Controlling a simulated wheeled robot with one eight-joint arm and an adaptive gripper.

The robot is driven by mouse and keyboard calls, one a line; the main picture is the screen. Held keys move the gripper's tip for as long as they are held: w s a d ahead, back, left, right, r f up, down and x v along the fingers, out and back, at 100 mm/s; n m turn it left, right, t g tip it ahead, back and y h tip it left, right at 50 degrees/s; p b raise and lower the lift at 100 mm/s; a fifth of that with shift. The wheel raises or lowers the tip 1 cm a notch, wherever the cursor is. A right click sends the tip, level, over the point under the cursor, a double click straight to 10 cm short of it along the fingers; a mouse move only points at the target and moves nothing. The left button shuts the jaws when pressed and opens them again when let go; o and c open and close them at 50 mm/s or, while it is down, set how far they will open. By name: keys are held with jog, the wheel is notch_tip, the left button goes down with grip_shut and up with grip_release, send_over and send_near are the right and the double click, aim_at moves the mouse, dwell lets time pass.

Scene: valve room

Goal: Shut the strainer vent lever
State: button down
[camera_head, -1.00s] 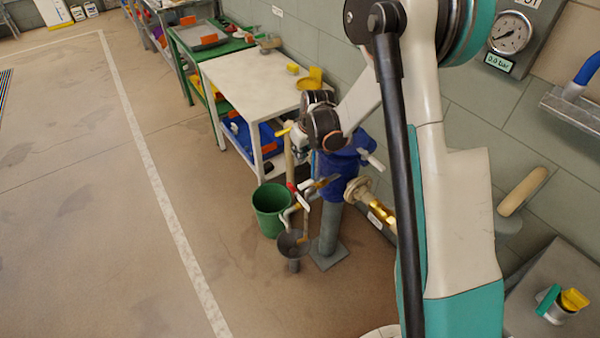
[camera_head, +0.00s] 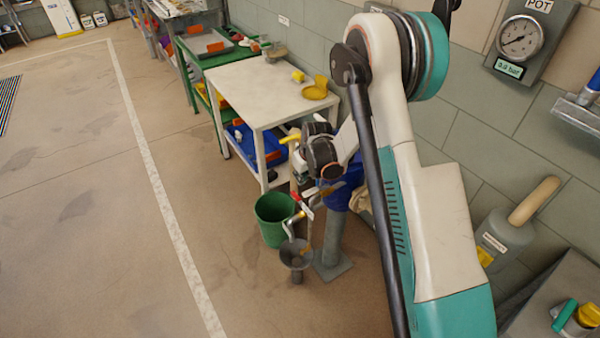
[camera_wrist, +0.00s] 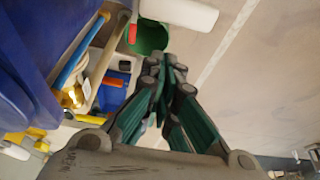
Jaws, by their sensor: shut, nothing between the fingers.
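The blue strainer body (camera_head: 335,197) stands on a grey post in the head view, partly hidden by my arm. In the wrist view a large blue body (camera_wrist: 30,75) fills the left edge. A red-tipped lever (camera_head: 296,197) and a pale tag or handle (camera_head: 307,212) show at the pipework left of the post. In the wrist view a red piece (camera_wrist: 132,33) and a white cylinder (camera_wrist: 180,13) lie beyond the fingers. I cannot tell which part is the vent lever. My gripper (camera_wrist: 165,62) is shut and empty, apart from the white cylinder in the picture.
A green bucket (camera_head: 274,212) and a grey funnel (camera_head: 296,253) stand on the floor beside the post. A white-topped table (camera_head: 262,92) with a blue bin (camera_head: 245,140) underneath is behind. A gauge panel (camera_head: 522,38) hangs on the wall.

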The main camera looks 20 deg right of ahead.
aim_at(317, 189)
jog(key=shift+s+d+r, duration=0.1)
jog(key=shift+s+d, duration=0.15)
jog(key=shift+s, duration=0.5)
jog(key=shift+s+d+r, duration=0.1)
jog(key=shift+s+d, duration=0.1)
jog(key=shift+s, duration=0.55)
